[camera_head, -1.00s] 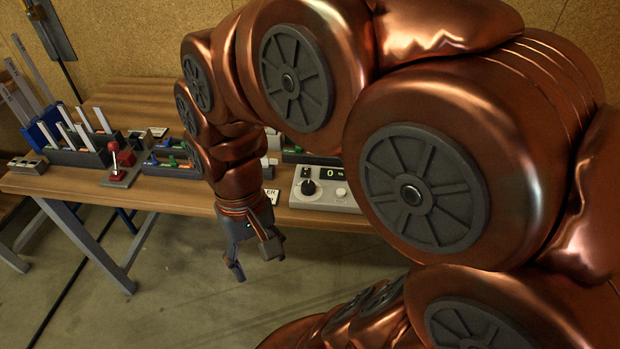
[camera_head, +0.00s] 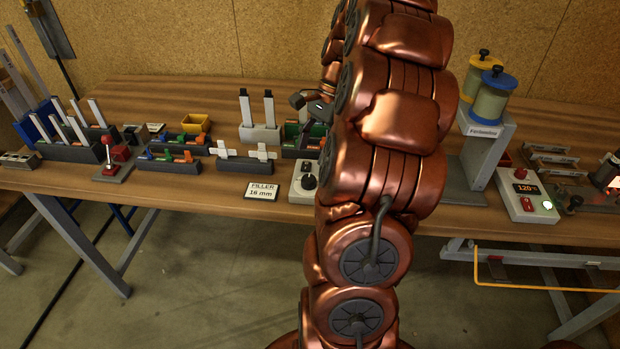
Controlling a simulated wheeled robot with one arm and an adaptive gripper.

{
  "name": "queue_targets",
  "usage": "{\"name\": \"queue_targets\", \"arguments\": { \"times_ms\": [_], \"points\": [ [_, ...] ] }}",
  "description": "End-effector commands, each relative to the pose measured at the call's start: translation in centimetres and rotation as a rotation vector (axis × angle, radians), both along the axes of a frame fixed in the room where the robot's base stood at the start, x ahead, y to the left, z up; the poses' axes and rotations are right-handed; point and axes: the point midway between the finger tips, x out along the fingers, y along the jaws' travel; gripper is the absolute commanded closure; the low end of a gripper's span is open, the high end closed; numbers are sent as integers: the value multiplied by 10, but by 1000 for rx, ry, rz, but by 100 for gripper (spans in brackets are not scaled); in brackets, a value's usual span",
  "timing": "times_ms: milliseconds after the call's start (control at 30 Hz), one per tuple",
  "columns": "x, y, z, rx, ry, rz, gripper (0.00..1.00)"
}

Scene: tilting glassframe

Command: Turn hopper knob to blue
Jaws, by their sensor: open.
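Two cylindrical hoppers stand on a grey stand (camera_head: 497,145) at the back right. One has a yellow lid (camera_head: 484,62) and the other a blue lid (camera_head: 498,78), each with a small black knob on top. No turning knob with colour marks is clearly visible on the stand; my arm covers the area to its left. A grey control box (camera_head: 298,194) with a black dial (camera_head: 309,182) stands at the table's front edge, partly hidden by my arm. My gripper (camera_head: 306,102) is open and appears empty, above the middle of the table, partly hidden by my arm.
A red-knobbed lever (camera_head: 109,150) is farther left. A control box reading 120 (camera_head: 527,197) stands right.

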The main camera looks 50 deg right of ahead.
Motion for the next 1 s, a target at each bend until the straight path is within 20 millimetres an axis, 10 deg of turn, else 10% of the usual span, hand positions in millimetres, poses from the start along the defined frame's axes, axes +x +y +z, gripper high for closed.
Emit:
{"name": "queue_targets", "arguments": {
  "times_ms": [200,1000],
  "points": [
    [-4,-18,-7,12,10,-72,37],
    [1,10,-74,12,9,-69,37]
  ]
}}
